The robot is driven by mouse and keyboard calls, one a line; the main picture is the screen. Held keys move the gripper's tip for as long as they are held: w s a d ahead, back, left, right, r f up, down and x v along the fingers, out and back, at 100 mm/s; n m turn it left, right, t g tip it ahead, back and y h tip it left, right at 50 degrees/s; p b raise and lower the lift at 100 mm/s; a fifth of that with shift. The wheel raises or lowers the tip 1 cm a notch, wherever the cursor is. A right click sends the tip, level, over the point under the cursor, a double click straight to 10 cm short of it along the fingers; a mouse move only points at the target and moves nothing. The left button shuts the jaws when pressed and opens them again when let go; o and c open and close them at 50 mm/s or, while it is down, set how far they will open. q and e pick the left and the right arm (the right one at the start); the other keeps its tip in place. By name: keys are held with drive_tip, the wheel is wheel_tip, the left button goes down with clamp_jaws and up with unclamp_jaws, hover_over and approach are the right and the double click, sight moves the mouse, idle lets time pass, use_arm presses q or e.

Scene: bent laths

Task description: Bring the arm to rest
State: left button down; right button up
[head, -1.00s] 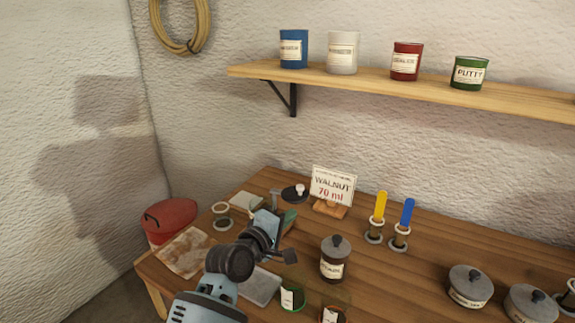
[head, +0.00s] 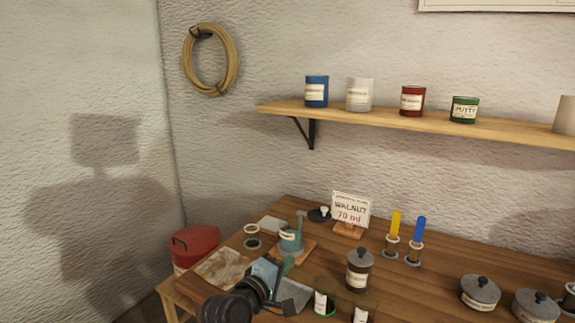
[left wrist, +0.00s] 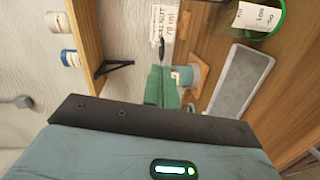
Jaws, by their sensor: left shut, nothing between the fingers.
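My left arm comes in from the bottom of the head view, with its dark wrist low over the table's front left. My left gripper (head: 286,266) has green fingers, shut with nothing between them. In the left wrist view the shut fingers (left wrist: 162,86) point away from the camera, and the teal pot (left wrist: 189,76) shows just beyond them. In the head view the teal pot (head: 291,242) stands on a wooden board behind the gripper. I cannot tell the exact gap between them. My right gripper is not in view.
The wooden table (head: 435,285) carries a walnut sign (head: 351,209), a lidded jar (head: 359,270), yellow (head: 395,223) and blue (head: 418,229) handled tools in holders, and lidded pots at right. A shelf (head: 400,121) with tins runs above. A red container (head: 194,246) stands left.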

use_arm(q)
drive_tip(key=s+a+f+m+g+y, duration=0.1)
drive_tip(key=s+a+f+y, duration=0.1)
drive_tip(key=s+a+f, duration=0.35)
drive_tip(key=s+a+f+m+y, duration=0.1)
drive_tip(key=s+a+f+m, duration=0.1)
drive_tip(key=s+f, duration=0.7)
drive_tip(key=s+a+f+m+g+y, duration=0.15)
drive_tip(key=s+a+f, duration=0.25)
drive_tip(key=f, duration=0.6)
drive_tip(key=s+a+f+m, duration=0.2)
drive_tip(key=s, duration=0.6)
drive_tip(key=s+a+f+m+g+y, duration=0.1)
drive_tip(key=s+a+f+m, duration=0.1)
drive_tip(key=s, duration=0.6)
drive_tip(key=s+a+f+m+g+y, duration=0.1)
drive_tip(key=s+a+f+m, duration=0.2)
drive_tip(key=s, duration=0.5)
drive_tip(key=shift+a+f, duration=0.2)
drive_tip(key=shift+a, duration=0.5)
drive_tip(key=shift+w+d+g+y, duration=0.15)
drive_tip(key=shift+w+g+y, duration=0.05)
drive_tip(key=shift+g+y, duration=0.05)
